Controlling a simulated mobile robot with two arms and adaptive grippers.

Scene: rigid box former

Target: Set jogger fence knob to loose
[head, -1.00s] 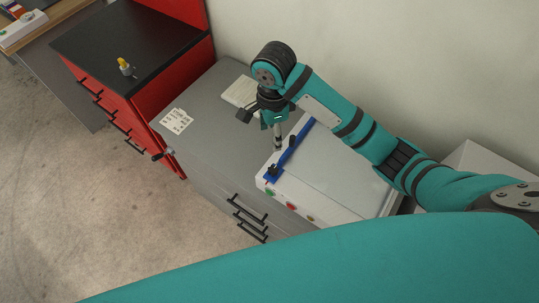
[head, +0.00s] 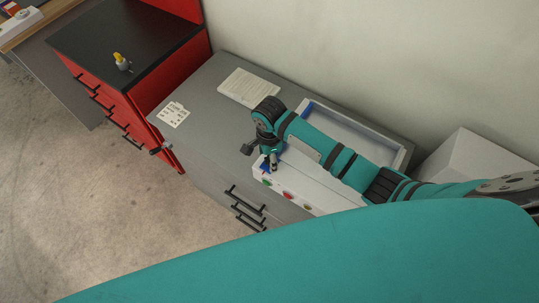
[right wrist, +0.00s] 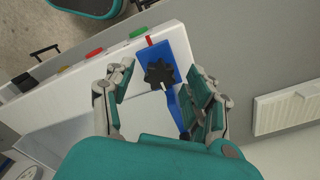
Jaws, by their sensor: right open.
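The black star-shaped knob (right wrist: 160,73) sits on the blue jogger fence (right wrist: 177,50) in the right wrist view. A small pale line shows on its lower right edge. A red mark (right wrist: 149,41) is beside the fence end. My right gripper (right wrist: 158,77) is open, with one finger on each side of the knob; I cannot tell whether either touches it. In the head view, my right gripper (head: 272,163) is at the near left corner of the white machine (head: 325,199), and my arm hides the knob and most of the fence. My left gripper is not in view.
Green (head: 267,182), red (head: 288,195) and orange buttons line the machine's front. A white ribbed slab (head: 249,87) and a white card (head: 173,115) lie on the grey cabinet (head: 205,120). A red cabinet with a black top (head: 95,45) stands left. A wall runs behind.

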